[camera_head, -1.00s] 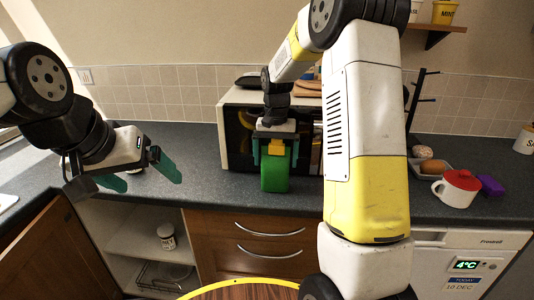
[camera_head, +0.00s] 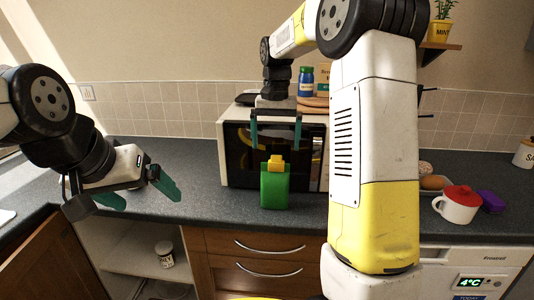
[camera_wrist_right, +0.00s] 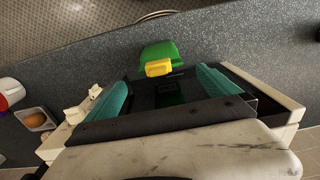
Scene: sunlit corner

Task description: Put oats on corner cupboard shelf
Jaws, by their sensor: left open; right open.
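No pack that I can read as oats shows. A small white jar (camera_head: 165,254) with a dark lid and lettering too small to read stands on the shelf (camera_head: 130,255) of the open corner cupboard at lower left. A green container with a yellow cap (camera_head: 275,188) stands upright on the counter before the microwave; it also shows in the right wrist view (camera_wrist_right: 160,55). My right gripper (camera_head: 276,142) is open and empty, just above the container. My left gripper (camera_head: 150,190) is open and empty above the counter's left part, over the cupboard.
The microwave (camera_head: 240,150) stands behind the container, with a jar (camera_head: 306,82) on top. A white mug with a red lid (camera_head: 457,204) and a purple block (camera_head: 491,201) are at the right. The open cupboard door (camera_head: 60,255) juts out at lower left. Counter between is clear.

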